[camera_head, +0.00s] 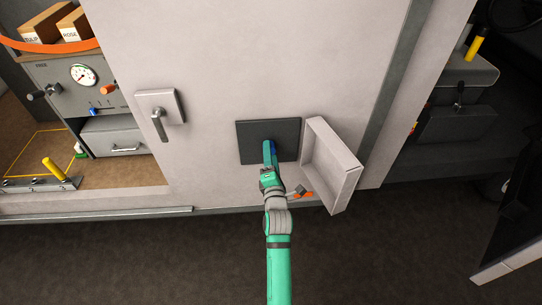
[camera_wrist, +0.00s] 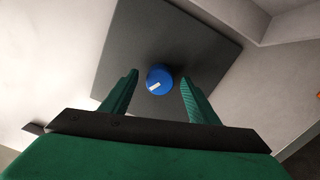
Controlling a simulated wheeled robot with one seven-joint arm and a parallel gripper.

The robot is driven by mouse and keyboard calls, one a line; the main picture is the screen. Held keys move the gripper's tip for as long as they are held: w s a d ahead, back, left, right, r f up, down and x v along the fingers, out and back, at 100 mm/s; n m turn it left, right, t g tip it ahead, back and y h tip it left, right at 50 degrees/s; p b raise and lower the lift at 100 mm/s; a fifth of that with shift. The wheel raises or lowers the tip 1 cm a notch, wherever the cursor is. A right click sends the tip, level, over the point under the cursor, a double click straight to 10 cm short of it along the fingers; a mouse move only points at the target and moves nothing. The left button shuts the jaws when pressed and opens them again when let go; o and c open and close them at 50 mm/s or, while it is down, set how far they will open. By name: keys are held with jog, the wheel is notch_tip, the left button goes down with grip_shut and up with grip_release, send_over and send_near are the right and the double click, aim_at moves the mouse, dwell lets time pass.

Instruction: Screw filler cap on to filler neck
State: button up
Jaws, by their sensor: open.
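The blue filler cap (camera_wrist: 159,80) is round with a pale mark on its face. It is in front of the dark square panel (camera_wrist: 190,25), and a bit of its blue shows past my gripper in the head view (camera_head: 273,149). My gripper (camera_head: 267,147) is open and points at the panel. In the wrist view its two green fingers (camera_wrist: 159,84) are apart on either side of the cap, with a gap on each side. The filler neck is not visible; I cannot tell whether it is behind the cap.
An open box-like door (camera_head: 334,163) juts out just right of the panel. A door handle (camera_head: 158,115) is on the pale wall to the left. A small grey and orange item (camera_head: 302,191) shows below the panel. A shelf with a gauge (camera_head: 83,74) is far left.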

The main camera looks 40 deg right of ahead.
jog(key=shift+c, duration=0.6)
jog(key=c, duration=1.1)
jog(key=m, duration=0.5)
jog(key=shift+f+m, duration=0.15)
jog(key=shift+m, duration=2.55)
